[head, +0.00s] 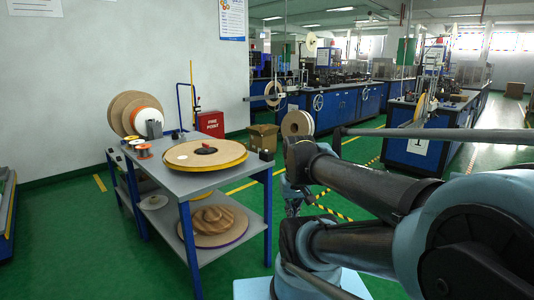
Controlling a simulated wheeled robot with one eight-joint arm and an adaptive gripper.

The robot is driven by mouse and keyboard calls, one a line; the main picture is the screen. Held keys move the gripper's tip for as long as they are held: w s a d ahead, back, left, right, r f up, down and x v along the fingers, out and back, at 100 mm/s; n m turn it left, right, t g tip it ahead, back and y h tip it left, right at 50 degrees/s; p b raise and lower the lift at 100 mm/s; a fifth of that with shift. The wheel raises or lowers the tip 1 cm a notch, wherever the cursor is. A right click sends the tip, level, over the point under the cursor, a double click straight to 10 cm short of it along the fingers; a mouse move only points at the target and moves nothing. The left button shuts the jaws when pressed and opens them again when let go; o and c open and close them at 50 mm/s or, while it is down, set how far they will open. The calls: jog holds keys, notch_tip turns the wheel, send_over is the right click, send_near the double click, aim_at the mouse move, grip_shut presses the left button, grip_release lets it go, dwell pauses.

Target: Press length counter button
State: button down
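I cannot pick out a length counter or its button in the head view. I cannot make out my gripper's fingers.
The grey table (200,189) has blue legs and a lower shelf with a brown coiled roll (216,221). Several small spools and upright reels stand at its back left. A cardboard box (263,138) and a red fire point box (210,123) are behind. Green floor is open at front left.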

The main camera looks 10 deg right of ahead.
jog(key=w+r+n+t, duration=0.1)
jog(key=w+r, duration=0.3)
jog(key=w, duration=0.3)
jog(key=w+r+t, duration=0.1)
jog(key=w+r, duration=0.3)
jog(key=w, duration=0.3)
notch_tip(320, 180, up, 7)
jog(key=n+t+h, duration=0.2)
jog(key=n+t, duration=0.2)
jog(key=n, duration=0.1)
send_over(266, 151)
jog(key=shift+w+a+r, duration=0.15)
jog(key=shift+w+a, duration=0.25)
jog(key=shift+w, duration=0.05)
jog(key=shift+f, duration=4.45)
jog(key=shift+f, duration=0.1)
jog(key=shift+f, duration=0.2)
